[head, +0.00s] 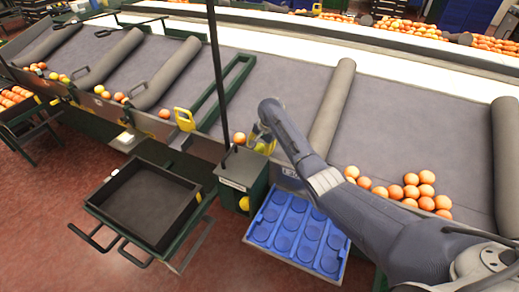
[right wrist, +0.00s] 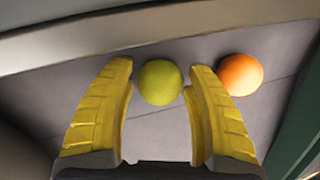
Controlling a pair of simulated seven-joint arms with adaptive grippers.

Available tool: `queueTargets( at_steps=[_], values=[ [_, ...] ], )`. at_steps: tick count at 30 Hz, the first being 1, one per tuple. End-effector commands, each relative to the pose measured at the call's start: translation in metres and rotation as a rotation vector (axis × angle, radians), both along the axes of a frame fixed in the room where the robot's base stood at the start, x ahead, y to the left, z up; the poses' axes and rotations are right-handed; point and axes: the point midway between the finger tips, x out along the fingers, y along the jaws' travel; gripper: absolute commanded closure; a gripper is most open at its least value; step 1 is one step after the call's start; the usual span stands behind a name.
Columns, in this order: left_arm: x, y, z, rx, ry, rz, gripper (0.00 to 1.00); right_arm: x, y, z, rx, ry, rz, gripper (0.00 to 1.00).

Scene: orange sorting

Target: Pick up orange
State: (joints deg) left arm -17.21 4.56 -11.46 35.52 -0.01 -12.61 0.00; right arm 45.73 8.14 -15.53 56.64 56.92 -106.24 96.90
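My right gripper (head: 262,136) is over the near edge of the sorting table, its arm coming in from the lower right. In the right wrist view its yellow fingers (right wrist: 161,68) are open around a yellow-green fruit (right wrist: 160,83), with a small gap on each side. An orange (right wrist: 240,75) lies just right of the right finger, outside the grip. In the head view the orange (head: 239,138) is left of the gripper, and the yellow-green fruit (head: 260,147) is partly hidden by the fingers. My left gripper does not show.
A blue tray (head: 254,239) with round hollows and a dark green box (head: 232,176) sit below the table edge. A black crate (head: 150,236) is at lower left. Several oranges (head: 411,192) lie right of my arm. A grey roller (head: 332,108) and dark pole (head: 216,70) stand nearby.

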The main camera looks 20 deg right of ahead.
Motion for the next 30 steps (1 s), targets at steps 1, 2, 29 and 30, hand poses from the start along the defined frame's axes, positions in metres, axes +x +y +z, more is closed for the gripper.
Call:
queueTargets(
  at_steps=[1, 2, 29, 30],
  values=[
    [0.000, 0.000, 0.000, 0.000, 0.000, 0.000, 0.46, 0.000, 0.000, 0.000, 0.000, 0.000, 0.000, 0.54],
    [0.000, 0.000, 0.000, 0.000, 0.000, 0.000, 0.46, 0.000, 0.000, 0.000, 0.000, 0.000, 0.000, 0.57],
    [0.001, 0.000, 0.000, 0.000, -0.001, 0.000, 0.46, 0.001, 0.001, 0.025, 0.002, -0.003, 0.000, 0.94],
    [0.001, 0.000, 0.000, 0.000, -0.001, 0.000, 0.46, 0.001, 0.000, 0.031, 0.002, -0.003, 0.001, 0.94]
  ],
)
